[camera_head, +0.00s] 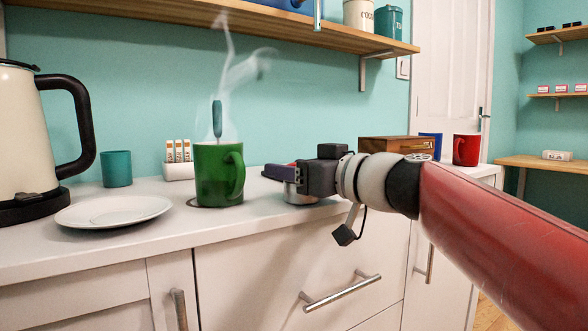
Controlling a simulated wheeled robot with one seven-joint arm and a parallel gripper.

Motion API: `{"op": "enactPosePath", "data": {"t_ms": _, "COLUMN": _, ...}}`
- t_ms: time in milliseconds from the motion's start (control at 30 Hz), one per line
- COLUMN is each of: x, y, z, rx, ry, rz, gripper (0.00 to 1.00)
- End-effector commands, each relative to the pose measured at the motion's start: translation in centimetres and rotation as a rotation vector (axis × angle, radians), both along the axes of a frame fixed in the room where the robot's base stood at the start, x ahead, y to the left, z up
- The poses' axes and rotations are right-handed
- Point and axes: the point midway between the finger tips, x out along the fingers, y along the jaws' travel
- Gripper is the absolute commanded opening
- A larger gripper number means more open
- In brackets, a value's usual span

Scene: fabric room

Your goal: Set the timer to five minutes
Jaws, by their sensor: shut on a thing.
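A low, round, silver thing, which looks like the timer (299,195), sits on the white counter to the right of the green mug. My gripper (280,174) is over it, reaching in from the right, with its fingers low at the timer's top. The gripper is shut on the timer. The fingers and gripper body cover most of the timer's top, so its dial and setting cannot be seen.
A steaming green mug (219,174) with a handle stands just left of my gripper. Farther left are a white plate (114,211), a teal cup (117,168) and a cream kettle (25,135). A wooden box (385,145) and a red mug (466,150) stand behind my arm.

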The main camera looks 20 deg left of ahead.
Motion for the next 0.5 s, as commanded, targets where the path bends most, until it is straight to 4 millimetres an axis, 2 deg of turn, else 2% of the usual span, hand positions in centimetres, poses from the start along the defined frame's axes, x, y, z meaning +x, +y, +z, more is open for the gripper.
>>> {"op": "enactPosePath", "data": {"t_ms": 233, "x": 0.04, "y": 0.03, "z": -0.11, "rx": -0.002, "ry": 0.001, "rz": 0.001, "gripper": 0.33}}
{"op": "enactPosePath", "data": {"t_ms": 267, "x": 0.04, "y": 0.03, "z": -0.11, "rx": -0.002, "ry": 0.001, "rz": 0.001, "gripper": 0.57}}
{"op": "enactPosePath", "data": {"t_ms": 400, "x": 0.03, "y": 0.02, "z": -0.08, "rx": -0.001, "ry": 0.000, "rz": 0.001, "gripper": 0.75}}
{"op": "enactPosePath", "data": {"t_ms": 500, "x": 0.02, "y": 0.01, "z": -0.06, "rx": -0.001, "ry": 0.000, "rz": 0.001, "gripper": 0.77}}
